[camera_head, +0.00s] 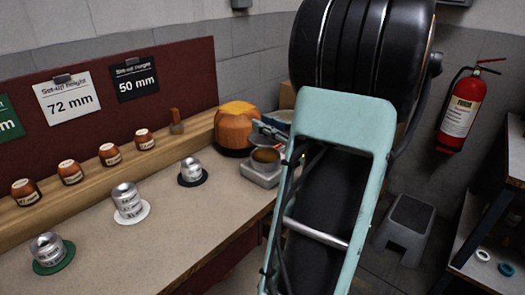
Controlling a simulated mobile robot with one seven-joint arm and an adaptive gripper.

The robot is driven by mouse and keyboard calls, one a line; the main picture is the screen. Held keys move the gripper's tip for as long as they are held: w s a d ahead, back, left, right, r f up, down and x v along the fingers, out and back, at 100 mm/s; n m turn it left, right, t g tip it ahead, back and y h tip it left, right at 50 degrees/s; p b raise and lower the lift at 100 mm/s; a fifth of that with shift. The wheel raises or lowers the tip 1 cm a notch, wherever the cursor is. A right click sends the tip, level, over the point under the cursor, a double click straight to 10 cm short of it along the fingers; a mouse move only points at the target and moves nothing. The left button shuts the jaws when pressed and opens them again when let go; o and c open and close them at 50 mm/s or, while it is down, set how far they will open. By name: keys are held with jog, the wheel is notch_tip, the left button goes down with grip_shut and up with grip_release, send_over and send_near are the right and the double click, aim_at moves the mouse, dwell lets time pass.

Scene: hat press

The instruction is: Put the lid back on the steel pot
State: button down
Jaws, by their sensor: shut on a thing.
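The steel pot (266,158) is small and stands open on a pale square base near the far right end of the bench, with brown contents showing. My gripper (268,131) is just behind and above the pot, small and partly hidden by my arm. My arm covers the right part of the disc, and the exact grip cannot be made out. The disc appears apart from the pot.
An orange-brown hat block (236,128) stands close left of my gripper. Metal weights on round discs (192,171) stand along the bench (150,245). Several brown jars (109,154) line the wooden shelf behind. A grey step stool (405,225) and a fire extinguisher (462,115) are at right.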

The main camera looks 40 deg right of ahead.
jog(key=f, duration=0.1)
jog(key=w+d+f+b, duration=0.1)
jog(key=f, duration=0.1)
jog(key=shift+w+d+f+b, duration=0.1)
jog(key=shift+w+d+b, duration=0.25)
jog(key=shift+w+b, duration=0.05)
jog(key=shift+w+d+f+b, duration=0.1)
jog(key=shift+f+b, duration=1.2)
jog(key=shift+f, duration=0.2)
jog(key=shift+f, duration=0.45)
jog(key=c, duration=1.8)
grip_release()
jog(key=shift+r, duration=0.25)
jog(key=s+d+p, duration=0.1)
jog(key=s+p, duration=0.1)
jog(key=s, duration=1)
jog(key=shift+r, duration=0.15)
